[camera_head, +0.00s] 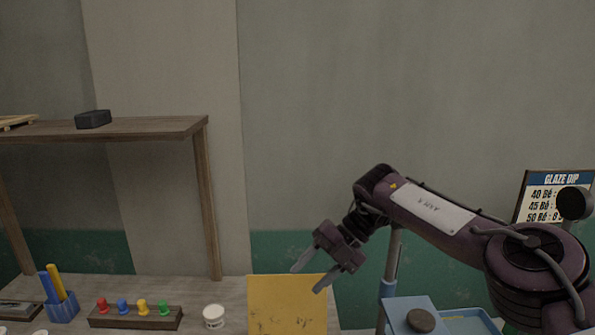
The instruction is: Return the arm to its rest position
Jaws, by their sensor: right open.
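My right arm (432,212) comes in from the right, bent at the elbow, with its forearm reaching left and down. My right gripper (308,277) is open and empty, its two fingers pointing down and to the left. In the picture it overlaps the upper right of a yellow board or sheet (285,305) on the table. I cannot tell its exact height above the table. My left gripper is not in view.
A wooden shelf (160,128) with a dark block (93,119) stands at the left. Below it are a blue holder (61,310), a peg rack (136,320) and a white jar (214,316). A blue stand (408,316) with a brown disc (421,320) and a glaze sign (545,195) are at right.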

